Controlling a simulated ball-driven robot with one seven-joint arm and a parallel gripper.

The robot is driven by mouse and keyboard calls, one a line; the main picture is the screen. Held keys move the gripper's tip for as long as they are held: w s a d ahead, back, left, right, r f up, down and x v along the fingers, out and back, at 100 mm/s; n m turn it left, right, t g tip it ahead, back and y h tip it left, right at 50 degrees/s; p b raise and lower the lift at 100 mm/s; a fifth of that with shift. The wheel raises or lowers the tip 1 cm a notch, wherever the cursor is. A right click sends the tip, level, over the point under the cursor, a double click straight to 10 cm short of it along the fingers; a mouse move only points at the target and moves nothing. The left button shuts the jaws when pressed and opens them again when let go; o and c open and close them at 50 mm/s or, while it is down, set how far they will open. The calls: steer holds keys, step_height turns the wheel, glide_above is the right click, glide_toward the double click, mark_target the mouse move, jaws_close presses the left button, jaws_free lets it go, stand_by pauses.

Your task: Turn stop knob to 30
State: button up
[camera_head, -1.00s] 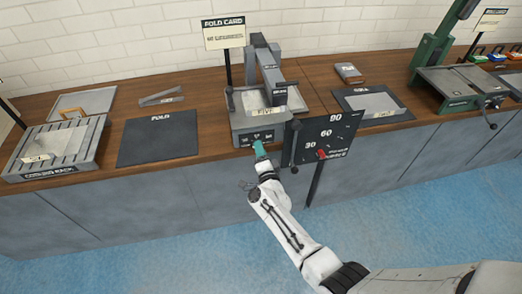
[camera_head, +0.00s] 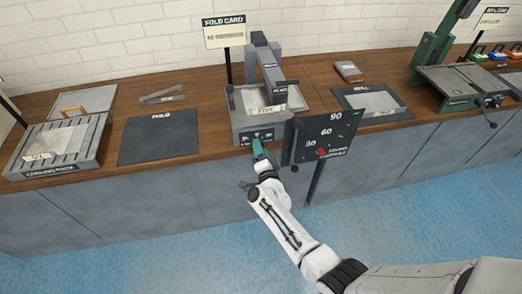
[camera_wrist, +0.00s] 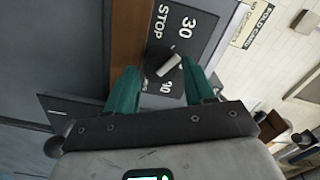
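The stop knob (camera_wrist: 162,62) is black with a white pointer bar and shows in the wrist view on a dark panel marked STOP (camera_wrist: 160,20) and 30 (camera_wrist: 187,28). The pointer lies slanted in the picture; I cannot tell exactly which mark it points at. My gripper (camera_wrist: 160,67) has its two teal fingers apart, one on each side of the knob; I cannot tell whether they touch it. In the head view my gripper (camera_head: 258,147) is at the front panel of the grey folding machine (camera_head: 243,125) and hides the knob.
A black lever (camera_head: 295,145) hangs close by. A dark mat (camera_head: 158,140) and cooling rack (camera_head: 50,165) are to the left. The floor in front is clear.

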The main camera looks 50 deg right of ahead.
steer(key=shift+o, duration=0.7)
steer(key=p+v, duration=0.2)
steer(key=v, duration=0.8)
steer(key=shift+s+a+p, duration=0.25)
steer(key=shift+s+p, duration=0.05)
steer(key=shift+s, duration=0.05)
